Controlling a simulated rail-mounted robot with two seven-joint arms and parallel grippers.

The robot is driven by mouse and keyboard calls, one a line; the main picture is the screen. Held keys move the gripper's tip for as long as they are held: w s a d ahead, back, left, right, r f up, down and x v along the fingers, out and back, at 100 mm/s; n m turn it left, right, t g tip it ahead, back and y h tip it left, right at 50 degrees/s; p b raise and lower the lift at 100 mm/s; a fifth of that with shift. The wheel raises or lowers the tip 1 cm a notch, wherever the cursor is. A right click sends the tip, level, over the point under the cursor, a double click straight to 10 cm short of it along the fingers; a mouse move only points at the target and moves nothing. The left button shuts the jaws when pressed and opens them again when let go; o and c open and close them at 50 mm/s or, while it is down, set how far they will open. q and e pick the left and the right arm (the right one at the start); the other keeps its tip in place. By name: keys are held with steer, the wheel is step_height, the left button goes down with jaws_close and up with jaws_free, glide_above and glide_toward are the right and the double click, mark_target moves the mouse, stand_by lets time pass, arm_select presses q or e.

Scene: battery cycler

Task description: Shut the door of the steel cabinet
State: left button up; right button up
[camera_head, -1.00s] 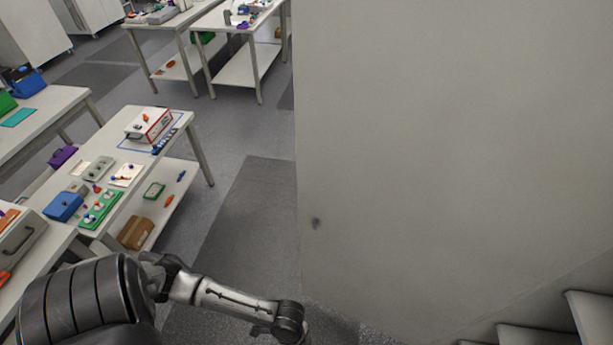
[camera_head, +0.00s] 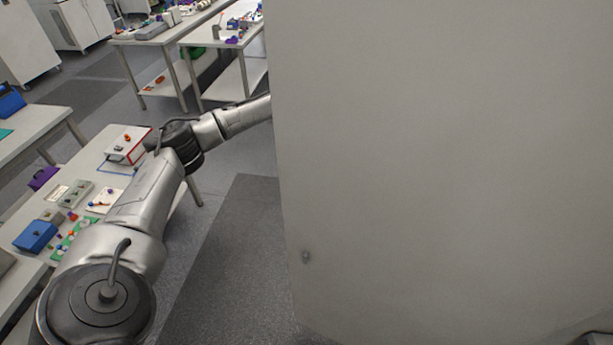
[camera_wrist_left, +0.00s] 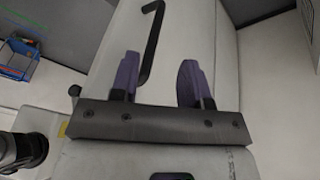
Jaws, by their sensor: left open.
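A large plain grey panel, apparently the open cabinet door (camera_head: 430,170), fills the right of the head view, its free edge upright near the middle. In the left wrist view a pale door face (camera_wrist_left: 190,30) carries a black bar handle (camera_wrist_left: 152,42). My left arm reaches behind the panel in the head view, which hides its gripper. In the left wrist view my left gripper (camera_wrist_left: 158,80) is open, its purple fingers pointing at the door face. The handle's lower end shows between the fingers; I cannot tell whether they touch it. My right gripper is not in view.
A table (camera_head: 121,142) with a red-white box and small parts stands left, partly behind my left arm. More benches (camera_head: 150,42) and white cabinets (camera_head: 75,22) stand at the back. Grey floor (camera_head: 225,255) between table and door is clear.

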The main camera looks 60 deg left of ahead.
arm_select(q)
step_height(320, 180, up, 8)
steer(key=m, duration=0.3)
steer(key=d+p+x, duration=0.1)
steer(key=p+x, duration=0.1)
steer(key=x, duration=1.1)
steer(key=shift+h+p, duration=0.3)
steer(key=shift+p, duration=0.05)
steer(key=shift+s+d, duration=0.1)
steer(key=shift+c, duration=0.4)
jaws_close()
